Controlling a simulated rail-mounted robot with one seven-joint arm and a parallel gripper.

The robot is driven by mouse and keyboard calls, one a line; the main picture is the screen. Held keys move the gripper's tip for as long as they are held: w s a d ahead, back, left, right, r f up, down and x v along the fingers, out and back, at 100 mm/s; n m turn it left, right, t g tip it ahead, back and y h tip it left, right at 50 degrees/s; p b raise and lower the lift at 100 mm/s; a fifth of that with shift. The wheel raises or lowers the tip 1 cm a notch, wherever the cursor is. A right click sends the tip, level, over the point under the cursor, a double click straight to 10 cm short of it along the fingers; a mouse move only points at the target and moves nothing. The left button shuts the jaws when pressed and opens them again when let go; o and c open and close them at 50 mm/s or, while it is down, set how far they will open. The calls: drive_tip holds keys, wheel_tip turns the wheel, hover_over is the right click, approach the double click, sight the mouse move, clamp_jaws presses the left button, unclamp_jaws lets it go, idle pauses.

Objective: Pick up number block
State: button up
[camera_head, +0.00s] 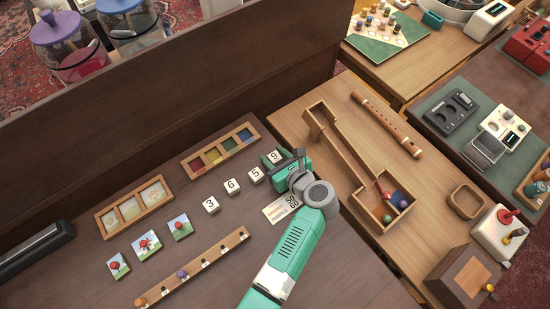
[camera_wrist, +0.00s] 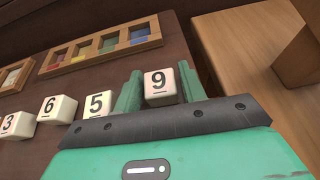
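Four white number blocks stand in a slanted row on the dark table: the 3 block (camera_head: 211,205), the 6 block (camera_head: 233,186), the 5 block (camera_head: 257,174) and the 9 block (camera_head: 275,157). My gripper (camera_head: 273,159) is at the far right end of this row, around the 9 block. In the wrist view, the 9 block (camera_wrist: 160,87) sits between the two green fingers of my gripper (camera_wrist: 160,92), with little or no gap at its sides. I cannot tell whether the fingers press on it. The 5 block (camera_wrist: 98,104) is just left of the left finger.
A colored-tile tray (camera_head: 221,151) lies behind the row. A paper card (camera_head: 280,209) lies beside my arm. Picture tiles (camera_head: 147,244) and a pegged wooden strip (camera_head: 195,268) are at left. A wooden table with a flute (camera_head: 387,124) adjoins on the right.

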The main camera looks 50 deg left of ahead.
sight(275, 157)
drive_tip(key=c, duration=0.6)
drive_tip(key=shift+r, duration=0.35)
wheel_tip(275, 157, up, 4)
drive_tip(key=p, duration=0.3)
drive_tip(key=shift+f, duration=0.15)
drive_tip(key=s+d+p, duration=0.1)
drive_tip(key=s+d, duration=0.2)
drive_tip(key=d, duration=0.1)
drive_tip(key=s+d+p, duration=0.2)
drive_tip(key=d, duration=0.2)
drive_tip(key=s+d+p, duration=0.1)
drive_tip(key=s+d, duration=0.2)
drive_tip(key=d, duration=0.1)
drive_tip(key=shift+s+d+r+p, duration=0.3)
drive_tip(key=shift+r+p, duration=0.05)
drive_tip(key=shift+s+d, duration=0.25)
drive_tip(key=shift+d, duration=0.05)
